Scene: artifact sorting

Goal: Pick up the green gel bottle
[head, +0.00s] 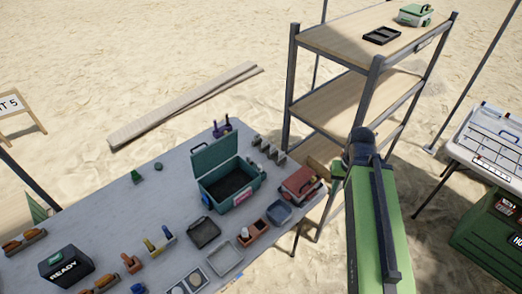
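A small green item (137,177) stands on the grey table (105,215) toward its far left part. It may be the green gel bottle, but it is too small to be sure of its shape. A darker green, rounded item (158,167) sits just right of it. My green arm rises at the right of the picture to a dark joint, beyond the table's right end. My gripper's fingers cannot be made out there, and nothing held can be seen. Both green items stand well apart from my arm.
An open teal case (226,184) stands mid-table. A shelf unit (345,45) stands behind my arm, bearing a green-and-white box (415,14). Planks (185,105) lie on open sand.

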